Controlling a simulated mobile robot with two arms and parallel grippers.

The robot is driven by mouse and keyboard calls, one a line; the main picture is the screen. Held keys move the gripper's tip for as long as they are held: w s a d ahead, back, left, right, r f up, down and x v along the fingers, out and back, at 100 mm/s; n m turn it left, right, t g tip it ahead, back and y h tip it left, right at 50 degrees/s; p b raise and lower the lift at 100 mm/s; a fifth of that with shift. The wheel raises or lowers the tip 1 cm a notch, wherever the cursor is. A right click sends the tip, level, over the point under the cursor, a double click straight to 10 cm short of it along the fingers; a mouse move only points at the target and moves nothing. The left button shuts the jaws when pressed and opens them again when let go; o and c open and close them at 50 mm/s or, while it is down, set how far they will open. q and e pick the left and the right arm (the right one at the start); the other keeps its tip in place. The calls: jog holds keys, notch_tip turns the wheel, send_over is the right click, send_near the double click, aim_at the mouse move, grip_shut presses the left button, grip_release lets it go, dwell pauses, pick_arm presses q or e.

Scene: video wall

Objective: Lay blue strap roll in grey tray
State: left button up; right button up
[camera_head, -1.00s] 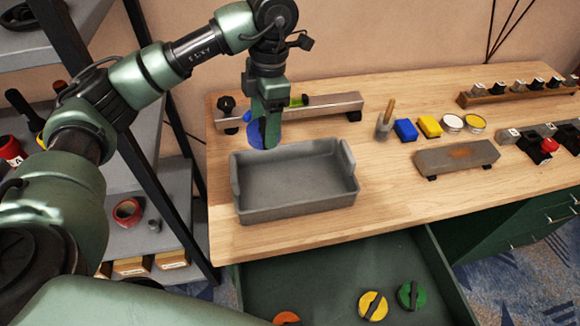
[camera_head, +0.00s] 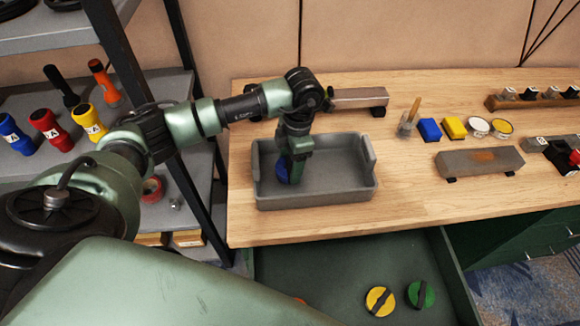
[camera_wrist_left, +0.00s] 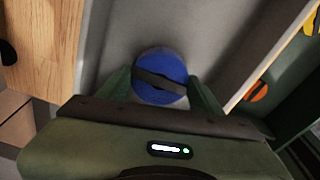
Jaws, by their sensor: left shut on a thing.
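The blue strap roll (camera_head: 282,171) is a round blue disc with a dark band across it. It also shows in the left wrist view (camera_wrist_left: 174,68), between the two green fingers. My left gripper (camera_head: 291,170) is shut on it, inside the walls of the grey tray (camera_head: 345,188). The tray stands on the wooden workbench. The wrist view shows the tray's grey floor (camera_wrist_left: 120,35) around the roll. I cannot tell whether the roll touches the floor. My left gripper and wrist hide part of the roll and of the tray. My right gripper is not in view.
An open green drawer (camera_head: 330,270) below the front edge holds yellow (camera_head: 380,300) and green (camera_head: 420,293) rolls. A grey metal rail (camera_head: 358,98) lies behind the tray. A grey block (camera_head: 480,161) and small items stand to the right. A shelf with torches (camera_head: 50,128) is at left.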

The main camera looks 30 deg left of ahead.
pick_arm(q)
notch_tip(320, 180, down, 2)
jog(key=shift+f, duration=0.35)
jog(key=shift+f, duration=0.15)
jog(key=o, duration=1.4)
jog(key=shift+o, duration=1.1)
